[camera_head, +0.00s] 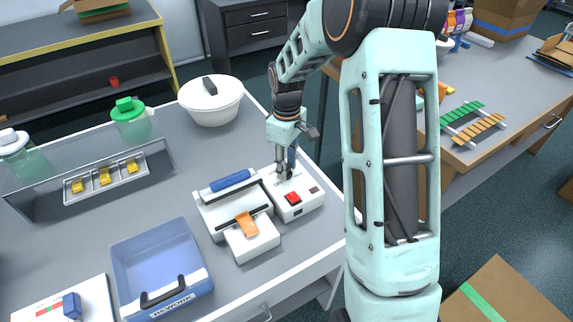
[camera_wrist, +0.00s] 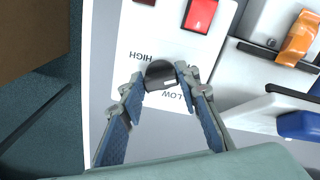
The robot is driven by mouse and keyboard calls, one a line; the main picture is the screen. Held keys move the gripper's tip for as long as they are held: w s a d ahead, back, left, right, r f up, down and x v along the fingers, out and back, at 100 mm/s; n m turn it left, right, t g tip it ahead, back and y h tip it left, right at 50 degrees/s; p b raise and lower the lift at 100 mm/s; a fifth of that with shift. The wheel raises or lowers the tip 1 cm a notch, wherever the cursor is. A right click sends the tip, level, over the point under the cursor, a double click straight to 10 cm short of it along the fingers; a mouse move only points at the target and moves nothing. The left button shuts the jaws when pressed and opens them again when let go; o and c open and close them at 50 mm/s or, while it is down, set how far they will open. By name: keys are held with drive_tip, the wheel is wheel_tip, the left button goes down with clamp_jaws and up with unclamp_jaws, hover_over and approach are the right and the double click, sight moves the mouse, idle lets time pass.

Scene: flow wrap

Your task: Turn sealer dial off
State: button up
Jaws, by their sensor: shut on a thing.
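The sealer dial (camera_wrist: 161,73) is a dark round knob with a pale mark, on a white panel with HIGH and LOW lettering around it, in the wrist view. My gripper (camera_wrist: 164,78) has one fingertip on each side of the dial and is shut on it. In the head view my gripper (camera_head: 285,174) reaches down onto the back of the white control box (camera_head: 298,209), and its fingers largely hide the dial there. The sealer (camera_head: 211,212), with a blue roller handle (camera_head: 230,180), stands left of the control box.
A red switch (camera_head: 293,198) sits in front of the dial; it also shows in the wrist view (camera_wrist: 201,15). An orange packet (camera_head: 247,224) lies on the sealer's front. A blue bin (camera_head: 160,255), a white lidded bowl (camera_head: 212,107) and a tray (camera_head: 140,181) share the table.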

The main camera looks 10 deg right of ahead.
idle(0.4)
drive_tip(key=o, duration=1.2)
drive_tip(key=shift+c, duration=0.2)
wheel_tip(320, 180, up, 12)
